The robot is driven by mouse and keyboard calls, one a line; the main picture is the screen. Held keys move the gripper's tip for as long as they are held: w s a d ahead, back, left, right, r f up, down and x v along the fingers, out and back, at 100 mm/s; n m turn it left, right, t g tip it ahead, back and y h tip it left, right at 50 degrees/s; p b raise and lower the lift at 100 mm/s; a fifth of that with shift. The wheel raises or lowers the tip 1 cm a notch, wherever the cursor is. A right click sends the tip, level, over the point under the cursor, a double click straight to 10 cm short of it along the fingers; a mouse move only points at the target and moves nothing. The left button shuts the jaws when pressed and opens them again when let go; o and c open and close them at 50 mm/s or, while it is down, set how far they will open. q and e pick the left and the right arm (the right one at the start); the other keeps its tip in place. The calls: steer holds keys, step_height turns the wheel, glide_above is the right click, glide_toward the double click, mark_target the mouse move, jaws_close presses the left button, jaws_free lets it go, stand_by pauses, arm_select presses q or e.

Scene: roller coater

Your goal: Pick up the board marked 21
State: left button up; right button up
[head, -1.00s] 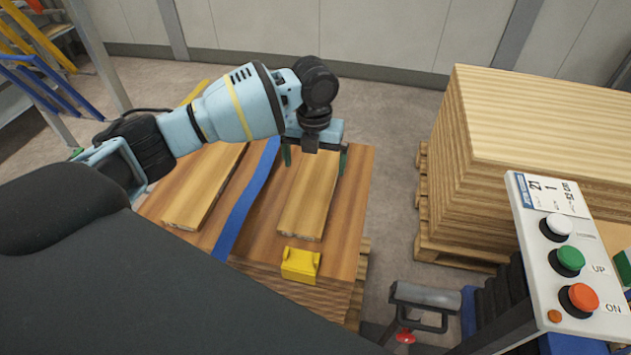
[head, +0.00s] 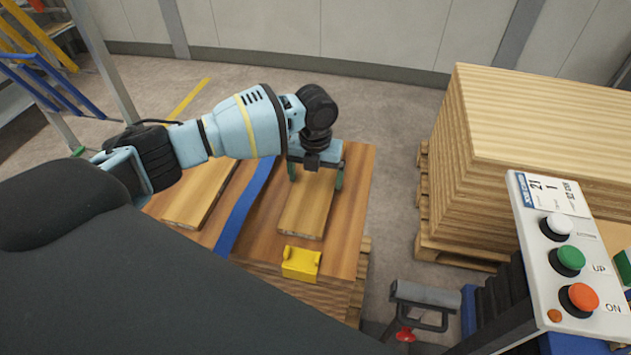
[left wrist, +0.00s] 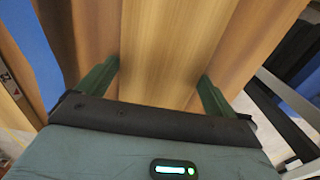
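A light wooden board (head: 306,212) lies on the right part of a brown wooden stack; I cannot read any number on it. My left gripper (head: 315,178) is over its far half, pointing down, with one green finger on each side of the board. In the left wrist view the board (left wrist: 160,55) runs between the two fingers (left wrist: 158,72). The gripper looks open; I cannot tell whether the fingers touch the board's edges. A second board (head: 200,196) lies to the left, partly behind my arm. My right gripper is not in view.
A blue strip (head: 238,213) runs between the boards. A yellow block (head: 300,264) sits at the stack's front edge. A panel (head: 565,255) with buttons and a label reading 21 stands at the right, before a tall pallet stack (head: 540,120).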

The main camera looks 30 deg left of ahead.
mark_target(318, 184)
arm_select(q)
steer(key=c, duration=0.8)
steer(key=shift+r, duration=0.15)
steer(key=shift+r, duration=0.5)
steer(key=shift+s+d+r, duration=0.2)
steer(key=shift+d+r, duration=0.1)
steer(key=shift+r, duration=0.35)
steer(key=shift+s+d+r, duration=0.2)
steer(key=shift+d+r, duration=0.05)
steer(key=shift+r, duration=0.35)
steer(key=s+d, duration=0.3)
steer(key=s+d+r, duration=0.1)
steer(key=s+d, duration=0.2)
steer(key=d, duration=0.1)
steer(key=s+d, duration=0.3)
steer(key=d, duration=0.1)
steer(key=shift+s+d+r, duration=0.15)
steer(key=shift+d, duration=0.05)
